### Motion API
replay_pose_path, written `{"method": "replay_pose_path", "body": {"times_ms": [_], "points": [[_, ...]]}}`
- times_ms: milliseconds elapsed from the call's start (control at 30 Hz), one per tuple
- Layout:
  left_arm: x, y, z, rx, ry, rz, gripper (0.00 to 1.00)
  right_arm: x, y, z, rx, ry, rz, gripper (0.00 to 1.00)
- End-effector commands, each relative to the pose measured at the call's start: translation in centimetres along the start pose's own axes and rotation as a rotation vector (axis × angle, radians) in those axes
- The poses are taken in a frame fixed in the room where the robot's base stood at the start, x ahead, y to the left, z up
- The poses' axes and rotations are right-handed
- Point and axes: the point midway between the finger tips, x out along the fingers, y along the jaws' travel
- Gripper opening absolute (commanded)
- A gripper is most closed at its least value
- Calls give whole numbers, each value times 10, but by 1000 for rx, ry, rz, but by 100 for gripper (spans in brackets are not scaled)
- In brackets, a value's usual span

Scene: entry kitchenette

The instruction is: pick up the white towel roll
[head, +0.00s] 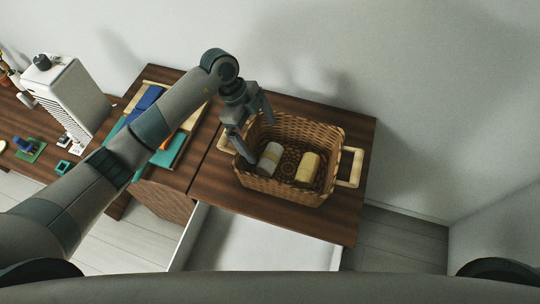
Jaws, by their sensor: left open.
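The white towel roll (269,157) lies in a brown wicker basket (325,125) on the wooden cabinet top. It has a band around it and sits in the left part of the basket. A yellow towel roll (307,168) lies to its right, apart from it. My left gripper (252,138) is open, pointing down at the basket's left side, close to the white roll. One finger reaches near the roll's upper left; I cannot tell whether it touches. My right gripper is out of view.
The basket has pale handles (349,167) at its sides. Left of it are a teal tray (168,153) with blue and orange things, partly behind my arm, and a white slatted appliance (72,92). A white open drawer (255,243) lies below the cabinet top. Bare wood (357,130) is free at the right.

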Motion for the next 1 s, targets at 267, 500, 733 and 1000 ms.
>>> {"method": "replay_pose_path", "body": {"times_ms": [267, 500, 733, 1000], "points": [[39, 0, -1, -1, 0, 2, 100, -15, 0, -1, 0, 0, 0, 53], [46, 0, 0, 0, 1, 0, 100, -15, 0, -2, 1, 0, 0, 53], [46, 0, 0, 0, 1, 0, 100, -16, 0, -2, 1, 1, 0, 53], [66, 3, 2, -4, 2, 3, 100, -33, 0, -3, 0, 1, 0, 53]]}}
